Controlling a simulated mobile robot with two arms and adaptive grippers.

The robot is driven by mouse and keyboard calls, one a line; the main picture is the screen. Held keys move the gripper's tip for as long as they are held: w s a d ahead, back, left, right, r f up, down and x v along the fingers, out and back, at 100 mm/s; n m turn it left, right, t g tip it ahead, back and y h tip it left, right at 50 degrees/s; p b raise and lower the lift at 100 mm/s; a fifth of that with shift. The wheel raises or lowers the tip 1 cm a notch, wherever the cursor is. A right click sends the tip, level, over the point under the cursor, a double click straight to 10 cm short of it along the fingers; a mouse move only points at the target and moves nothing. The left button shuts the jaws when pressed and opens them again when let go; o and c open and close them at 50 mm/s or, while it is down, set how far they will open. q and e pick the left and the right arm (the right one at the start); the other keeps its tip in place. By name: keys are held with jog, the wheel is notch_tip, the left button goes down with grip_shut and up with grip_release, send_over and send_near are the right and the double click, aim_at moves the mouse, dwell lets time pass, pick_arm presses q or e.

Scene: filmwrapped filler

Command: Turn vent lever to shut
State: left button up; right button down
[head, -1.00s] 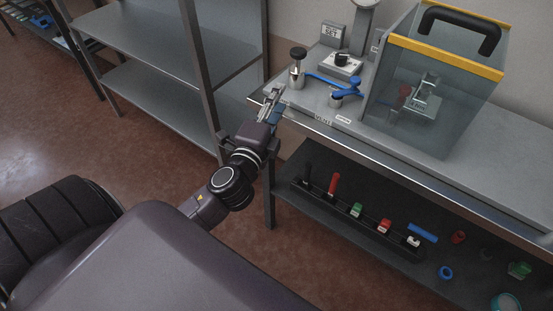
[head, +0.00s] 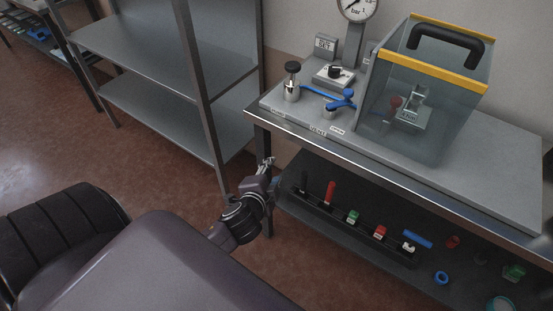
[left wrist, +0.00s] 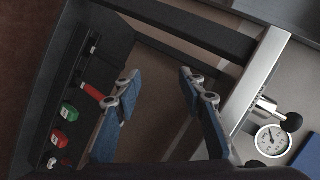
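The vent lever (head: 340,104) is a small blue lever with a round knob, on the bench top beside the VENT and OPEN labels (head: 337,131). A blue strip runs from it toward the steel post. My left gripper (head: 267,162) is below the bench's front edge, left of the lower shelf, apart from the lever. In the left wrist view its two blue-padded fingers (left wrist: 157,105) are spread with nothing between them. The lever is not clearly visible in that view. My right gripper is not in view.
The post with a black knob (head: 292,80), the pressure gauge (head: 357,5) and a clear box with a black handle (head: 445,44) surround the lever. The bench's metal edge (head: 380,157) lies above my gripper. The lower shelf (head: 330,235) holds several small parts. A metal rack (head: 150,100) stands left.

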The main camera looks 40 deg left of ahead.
pick_arm(q)
jog(key=shift+s+d+f, duration=0.1)
jog(key=shift+d+f, duration=0.15)
jog(key=shift+f, duration=0.65)
jog(key=shift+f, duration=0.1)
